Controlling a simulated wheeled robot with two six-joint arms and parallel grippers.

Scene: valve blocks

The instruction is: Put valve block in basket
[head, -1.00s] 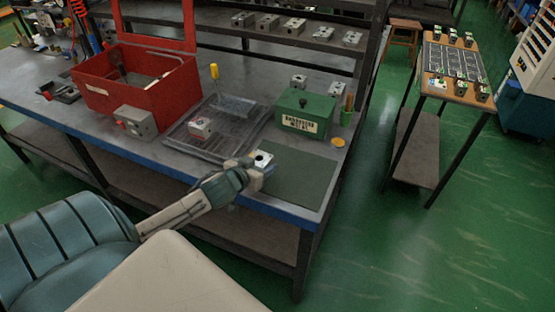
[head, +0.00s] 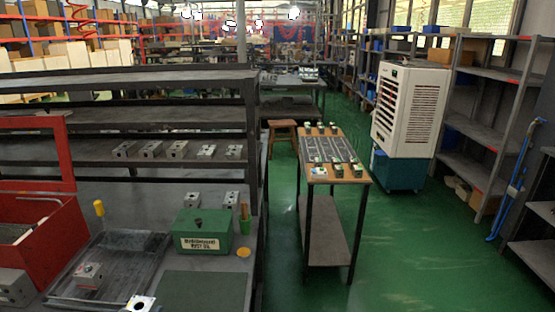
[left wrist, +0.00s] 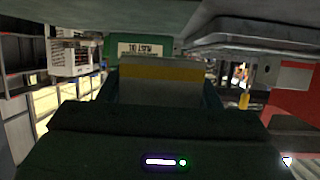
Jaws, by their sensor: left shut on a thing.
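A pale valve block (head: 140,303) with a dark round hole shows at the bottom edge of the head view, left of the dark green mat (head: 212,292). My left gripper (left wrist: 158,92) is shut on it; in the left wrist view the dark fingers flank a grey face with a yellow band. The gripper itself is mostly below the head view. A dark, shallow tray (head: 150,258), perhaps the basket, lies to the left. Another valve block (head: 88,276) is in it. My right gripper is not in view.
A green box (head: 203,232) with a label stands behind the mat. A red box (head: 35,225) and a grey block (head: 15,288) are at left. A yellow-handled tool (head: 99,209) stands by the tray. Several blocks sit on the rear shelf (head: 75,150). A side table (head: 357,172) is at right.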

